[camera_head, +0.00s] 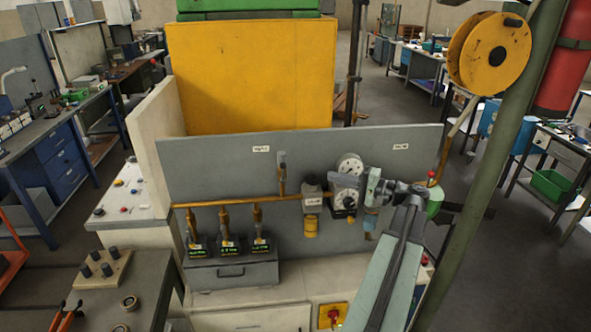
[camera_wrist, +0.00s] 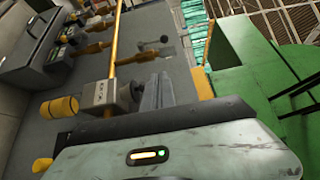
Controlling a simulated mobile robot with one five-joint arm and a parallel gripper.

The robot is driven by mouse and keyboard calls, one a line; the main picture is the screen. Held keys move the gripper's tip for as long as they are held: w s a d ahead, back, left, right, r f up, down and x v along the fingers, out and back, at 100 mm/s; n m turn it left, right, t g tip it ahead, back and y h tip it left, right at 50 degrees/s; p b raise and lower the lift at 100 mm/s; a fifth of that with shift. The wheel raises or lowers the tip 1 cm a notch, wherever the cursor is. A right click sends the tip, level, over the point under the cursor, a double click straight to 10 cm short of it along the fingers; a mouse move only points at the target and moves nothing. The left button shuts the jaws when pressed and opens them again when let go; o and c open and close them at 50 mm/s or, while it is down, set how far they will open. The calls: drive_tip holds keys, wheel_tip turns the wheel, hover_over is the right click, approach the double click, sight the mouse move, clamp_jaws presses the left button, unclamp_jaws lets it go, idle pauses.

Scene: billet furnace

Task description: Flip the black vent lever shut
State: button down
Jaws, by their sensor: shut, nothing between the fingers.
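A small dark lever-like fitting (camera_head: 282,160) stands upright on a brass stem above the copper-coloured pipe (camera_head: 235,200), on the grey panel (camera_head: 215,168). It may be the vent lever; its black colour and exact position are not clear. It also shows in the wrist view (camera_wrist: 164,38), ahead of my fingers. My gripper (camera_head: 372,188) is in front of the panel's right part, by the white round dial (camera_head: 349,164), apart from the fitting and to its right. In the wrist view my grey fingers (camera_wrist: 155,92) are together and hold nothing.
A grey regulator box (camera_head: 311,201) with a yellow bowl (camera_head: 311,230) sits between the fitting and my gripper. Several brass valves (camera_head: 225,218) hang lower left. A green post (camera_head: 490,150) stands at right. Air before the panel's left part is clear.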

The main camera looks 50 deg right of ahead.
drive_tip(key=shift+w, duration=0.1)
approach(283, 173)
drive_tip(key=w+d, duration=0.3)
drive_tip(key=w, duration=0.1)
drive_tip(key=shift+w+a+r, duration=0.15)
drive_tip(key=shift+w+a, duration=1.25)
drive_tip(key=shift+a, duration=0.3)
drive_tip(key=shift+r, duration=0.15)
drive_tip(key=shift+g+p, duration=0.3)
drive_tip(key=shift+p, duration=0.4)
drive_tip(key=shift+a+r+n+g+p, duration=0.1)
drive_tip(key=shift+r+n+g+p, duration=0.2)
drive_tip(key=shift+p, duration=0.55)
